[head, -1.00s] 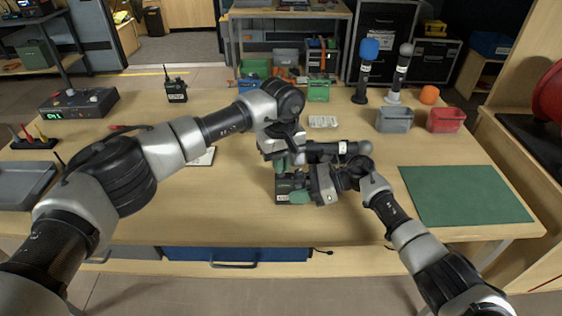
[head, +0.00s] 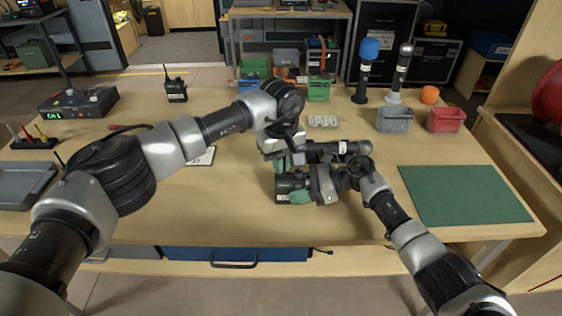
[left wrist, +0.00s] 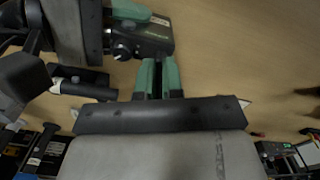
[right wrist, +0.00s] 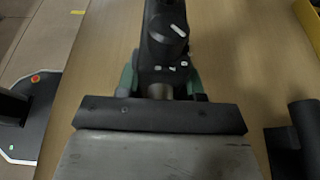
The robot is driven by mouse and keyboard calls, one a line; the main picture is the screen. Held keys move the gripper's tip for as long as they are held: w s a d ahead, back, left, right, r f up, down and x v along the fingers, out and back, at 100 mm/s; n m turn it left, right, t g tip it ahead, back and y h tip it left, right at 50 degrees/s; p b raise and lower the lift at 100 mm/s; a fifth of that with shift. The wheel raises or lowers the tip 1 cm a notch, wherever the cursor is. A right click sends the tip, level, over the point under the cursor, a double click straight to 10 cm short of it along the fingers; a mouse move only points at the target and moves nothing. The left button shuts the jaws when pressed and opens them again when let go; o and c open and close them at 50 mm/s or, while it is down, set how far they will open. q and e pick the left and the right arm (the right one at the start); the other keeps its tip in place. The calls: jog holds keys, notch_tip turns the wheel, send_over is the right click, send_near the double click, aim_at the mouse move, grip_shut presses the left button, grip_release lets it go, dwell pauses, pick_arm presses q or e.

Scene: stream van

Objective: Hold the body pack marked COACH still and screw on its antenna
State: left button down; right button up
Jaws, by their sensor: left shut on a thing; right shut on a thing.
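The dark body pack (head: 283,186) is at the middle of the table, near its front half; its lettering is too small to read. My right gripper (head: 297,190) is shut on it, and in the right wrist view the pack (right wrist: 165,40) shows a knob and small white marks between green fingers. My left gripper (head: 286,162) is just behind the pack. In the left wrist view its green fingers (left wrist: 158,72) are nearly together on a thin dark piece, seemingly the antenna, mostly hidden. The pack (left wrist: 150,35) is beside them there; whether antenna and pack touch is unclear.
Another radio with an antenna (head: 176,90) stands at the back left, near a control box (head: 78,103). A green mat (head: 465,195) lies at the right. Grey (head: 395,119) and red (head: 445,120) bins and two microphones (head: 366,70) stand at the back right.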

pick_arm(q)
jog(key=m, duration=0.4)
dwell(0.4)
jog(key=m, duration=0.2)
jog(key=shift+m, duration=1.1)
jog(key=m, duration=0.4)
jog(key=shift+a, duration=0.1)
